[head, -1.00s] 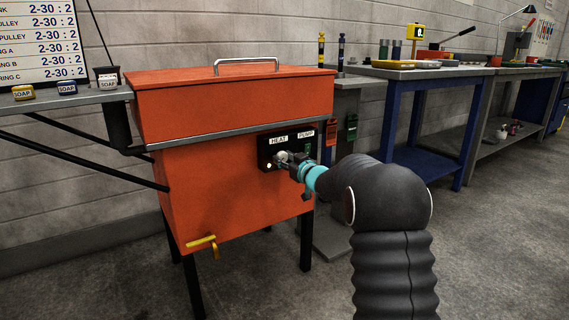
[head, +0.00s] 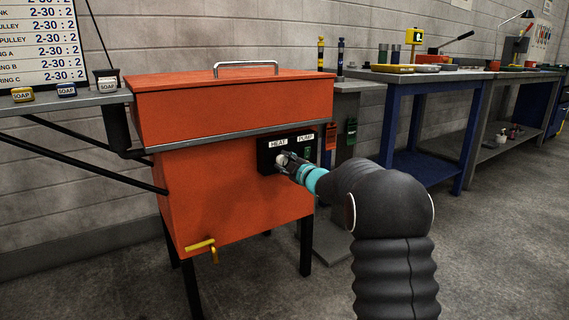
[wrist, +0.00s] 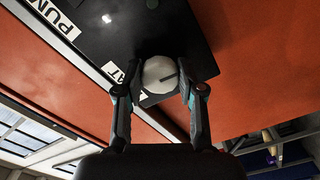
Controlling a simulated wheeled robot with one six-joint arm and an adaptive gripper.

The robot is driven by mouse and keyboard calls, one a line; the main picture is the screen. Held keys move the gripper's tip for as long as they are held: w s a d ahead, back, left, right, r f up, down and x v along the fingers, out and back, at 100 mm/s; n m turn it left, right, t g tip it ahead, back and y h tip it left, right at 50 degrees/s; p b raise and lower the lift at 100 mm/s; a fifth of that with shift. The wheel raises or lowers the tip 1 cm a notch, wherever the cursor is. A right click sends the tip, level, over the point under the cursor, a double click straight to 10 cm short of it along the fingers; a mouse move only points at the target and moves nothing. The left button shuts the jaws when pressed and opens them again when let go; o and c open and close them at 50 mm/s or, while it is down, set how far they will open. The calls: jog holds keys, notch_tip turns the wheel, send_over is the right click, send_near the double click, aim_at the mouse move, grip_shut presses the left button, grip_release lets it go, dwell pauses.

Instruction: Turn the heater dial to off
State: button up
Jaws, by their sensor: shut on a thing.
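The heater dial is a pale round knob (wrist: 158,74) with a dark pointer line, on a black control panel (head: 265,156) on the front of the orange tank. In the wrist view its pointer line runs from the middle toward the right finger. My gripper (wrist: 159,82) is shut on the dial, one finger on each side. In the head view my gripper (head: 288,166) covers part of the dial, below the HEAT label (head: 278,143). No lit lamp shows beside the dial in the head view.
The orange tank (head: 230,105) has a lidded top with a metal handle and a yellow tap (head: 201,244) low on its front. A PUMP label (head: 305,137) is right of HEAT. A shelf with soap blocks is at left; blue-legged workbenches (head: 425,160) stand at right.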

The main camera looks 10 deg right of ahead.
jog(key=shift+n, duration=0.5)
jog(key=o, duration=1.2)
jog(key=shift+c, duration=0.2)
jog(key=shift+s, duration=0.1)
jog(key=v, duration=1.2)
